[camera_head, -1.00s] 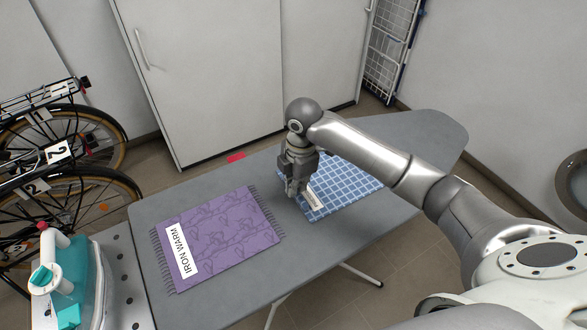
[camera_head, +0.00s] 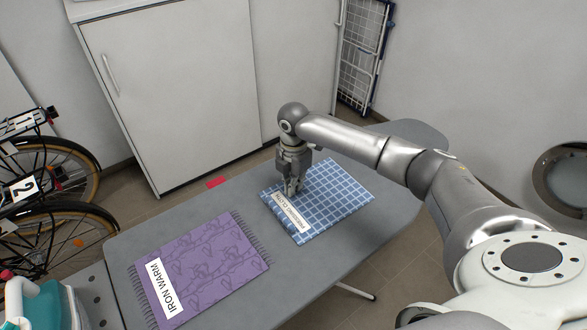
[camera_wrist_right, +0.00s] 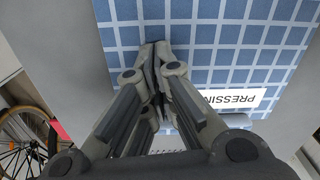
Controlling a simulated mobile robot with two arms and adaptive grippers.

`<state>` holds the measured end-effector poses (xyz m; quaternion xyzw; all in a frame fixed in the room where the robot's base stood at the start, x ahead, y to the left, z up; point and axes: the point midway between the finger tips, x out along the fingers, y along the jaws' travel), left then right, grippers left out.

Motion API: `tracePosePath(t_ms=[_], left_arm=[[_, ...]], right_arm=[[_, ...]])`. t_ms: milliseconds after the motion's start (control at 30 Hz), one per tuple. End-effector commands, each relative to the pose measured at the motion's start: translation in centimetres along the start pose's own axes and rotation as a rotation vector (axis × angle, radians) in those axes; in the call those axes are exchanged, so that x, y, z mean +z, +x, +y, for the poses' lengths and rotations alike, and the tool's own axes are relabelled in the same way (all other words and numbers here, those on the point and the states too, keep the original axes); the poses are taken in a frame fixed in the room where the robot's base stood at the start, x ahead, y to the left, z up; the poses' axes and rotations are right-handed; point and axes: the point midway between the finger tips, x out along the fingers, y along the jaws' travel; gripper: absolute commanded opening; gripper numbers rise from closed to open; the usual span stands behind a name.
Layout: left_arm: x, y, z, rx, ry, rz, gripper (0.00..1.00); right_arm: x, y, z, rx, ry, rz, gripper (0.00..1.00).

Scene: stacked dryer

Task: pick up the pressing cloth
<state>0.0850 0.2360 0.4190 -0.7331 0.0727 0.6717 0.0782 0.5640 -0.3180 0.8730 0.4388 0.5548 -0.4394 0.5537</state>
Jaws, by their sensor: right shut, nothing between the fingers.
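The pressing cloth (camera_head: 336,199) is a folded blue cloth with a white grid. It lies flat on the grey ironing board (camera_head: 292,268) and bears a white label reading "PRESSING CLOTH". My right gripper (camera_head: 292,193) points down over the cloth's left part, beside the label. Its fingers are shut with nothing between them. In the right wrist view the closed fingertips (camera_wrist_right: 154,52) lie over the blue grid of the cloth (camera_wrist_right: 225,35), and the fingers hide part of the label. I cannot tell whether the tips touch the cloth. My left gripper is not in view.
A purple fringed cloth (camera_head: 205,267) labelled "IRON WARM" lies on the board to the left. A teal and white iron (camera_head: 45,305) stands at lower left. Bicycles (camera_head: 50,190) are at the left, a white cabinet (camera_head: 175,85) behind. The board's far right end is clear.

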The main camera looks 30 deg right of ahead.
Motion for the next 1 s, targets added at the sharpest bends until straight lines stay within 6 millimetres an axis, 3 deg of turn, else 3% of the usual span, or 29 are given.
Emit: tracePosePath(t_ms=[100,300,733,1000], left_arm=[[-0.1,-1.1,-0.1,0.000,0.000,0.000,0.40],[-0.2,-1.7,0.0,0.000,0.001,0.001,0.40],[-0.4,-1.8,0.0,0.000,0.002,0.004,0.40],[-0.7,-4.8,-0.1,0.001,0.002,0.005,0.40]], right_arm=[[-2.0,-0.2,0.0,0.001,-0.006,0.002,0.00],[-3.7,-0.1,0.0,0.001,-0.002,-0.001,0.00],[-4.2,0.0,0.0,0.001,-0.002,0.000,0.00],[-7.7,-0.4,0.0,-0.001,-0.002,0.002,0.00]])
